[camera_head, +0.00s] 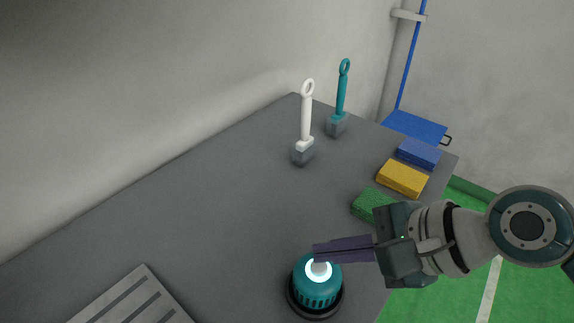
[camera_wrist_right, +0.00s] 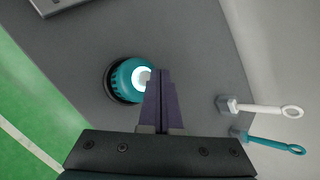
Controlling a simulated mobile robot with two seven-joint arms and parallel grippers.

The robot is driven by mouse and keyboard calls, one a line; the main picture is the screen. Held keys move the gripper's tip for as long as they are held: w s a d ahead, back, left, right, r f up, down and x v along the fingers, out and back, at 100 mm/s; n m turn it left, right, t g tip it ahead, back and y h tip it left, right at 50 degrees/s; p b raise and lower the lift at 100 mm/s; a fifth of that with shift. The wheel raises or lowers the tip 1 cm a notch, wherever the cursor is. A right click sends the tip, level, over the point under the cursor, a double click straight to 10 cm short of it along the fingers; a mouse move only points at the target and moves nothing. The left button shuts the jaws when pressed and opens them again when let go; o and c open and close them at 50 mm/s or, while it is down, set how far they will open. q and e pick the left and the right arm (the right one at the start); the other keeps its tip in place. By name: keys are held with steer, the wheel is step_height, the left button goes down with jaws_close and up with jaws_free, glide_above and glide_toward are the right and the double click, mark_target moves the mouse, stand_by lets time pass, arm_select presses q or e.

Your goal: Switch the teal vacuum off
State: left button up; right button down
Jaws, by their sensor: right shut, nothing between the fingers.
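The teal vacuum (camera_head: 316,291) is a small round teal body on a black base, near the front edge of the grey table. A white ring glows on its top around a grey centre. My right gripper (camera_head: 318,253) comes in from the right, shut and empty, its purple fingertips over the top of the vacuum. In the right wrist view the vacuum (camera_wrist_right: 128,82) lies just beyond the fingertips (camera_wrist_right: 159,74), which overlap the edge of the glowing ring. I cannot tell whether they touch it. My left gripper is not in view.
A white-handled tool (camera_head: 306,115) and a teal-handled tool (camera_head: 342,95) stand upright in grey blocks toward the back. Green (camera_head: 371,204), yellow (camera_head: 403,179) and blue (camera_head: 418,153) blocks line the right edge. A slotted grey plate (camera_head: 133,300) lies at lower left. The table's middle is clear.

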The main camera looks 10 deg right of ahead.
steer(key=shift+f, duration=0.45)
steer(key=shift+f+b, duration=0.35)
steer(key=shift+b, duration=0.05)
stand_by(0.3)
steer(key=shift+r, duration=0.1)
steer(key=shift+r+p, duration=0.8)
steer(key=shift+p, duration=0.25)
step_height(320, 180, up, 6)
steer(key=p, duration=0.6)
